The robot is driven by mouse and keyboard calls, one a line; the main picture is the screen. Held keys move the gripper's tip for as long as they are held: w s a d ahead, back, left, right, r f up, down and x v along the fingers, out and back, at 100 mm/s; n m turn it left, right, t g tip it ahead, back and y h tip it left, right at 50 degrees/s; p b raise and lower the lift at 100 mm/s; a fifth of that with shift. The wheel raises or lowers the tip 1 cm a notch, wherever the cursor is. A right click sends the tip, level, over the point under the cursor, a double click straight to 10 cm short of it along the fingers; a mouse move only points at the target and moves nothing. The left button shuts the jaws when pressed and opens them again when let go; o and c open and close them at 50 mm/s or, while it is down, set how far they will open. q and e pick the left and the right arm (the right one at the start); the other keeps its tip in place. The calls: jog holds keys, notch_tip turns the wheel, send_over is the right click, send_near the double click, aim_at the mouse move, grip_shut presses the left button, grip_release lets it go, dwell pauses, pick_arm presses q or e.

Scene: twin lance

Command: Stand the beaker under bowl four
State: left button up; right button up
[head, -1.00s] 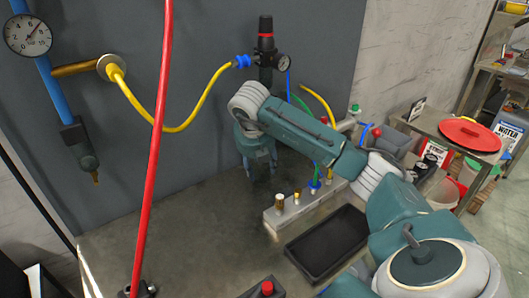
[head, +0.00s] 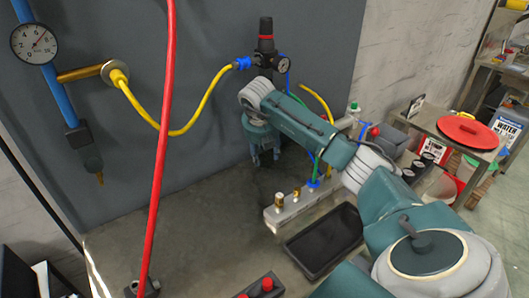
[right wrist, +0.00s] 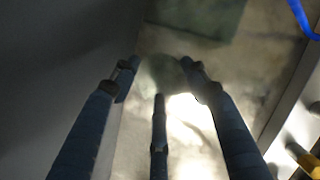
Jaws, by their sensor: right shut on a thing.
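My right gripper (head: 265,158) points down close to the grey back panel, below the black regulator (head: 265,48). In the right wrist view its fingers (right wrist: 160,88) close around a faint, greenish, see-through thing (right wrist: 162,73), which looks like the beaker. Its outline is blurred, and it cannot be made out in the head view. A dark bowl (head: 89,158) with a brass drain hangs at the left under a blue pipe. Any bowl under the regulator is hidden behind my arm. No bowl number is readable. My left gripper is not in view.
A pale manifold block (head: 300,207) with brass fittings and a black tray (head: 324,240) lie right of the gripper. A red hose (head: 160,150) crosses the front, and a yellow hose (head: 205,105) hangs behind. The grey bench (head: 190,215) is clear left of the gripper.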

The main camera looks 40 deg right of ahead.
jog(key=o, duration=0.8)
jog(key=shift+f, duration=0.1)
jog(key=shift+o, duration=0.2)
jog(key=shift+r, duration=0.35)
jog(key=v, duration=0.2)
jog(key=shift+a+r, duration=0.1)
jog(key=shift+r, duration=0.15)
jog(key=s+a+b, duration=0.1)
jog(key=s+a, duration=0.1)
jog(key=a, duration=0.1)
jog(key=s+a+b, duration=0.1)
jog(key=s+a, duration=0.2)
jog(key=s+a+b, duration=0.1)
jog(key=s+a, duration=0.1)
jog(key=a, duration=0.1)
jog(key=shift+s+a, duration=0.25)
jog(key=shift+a, duration=0.1)
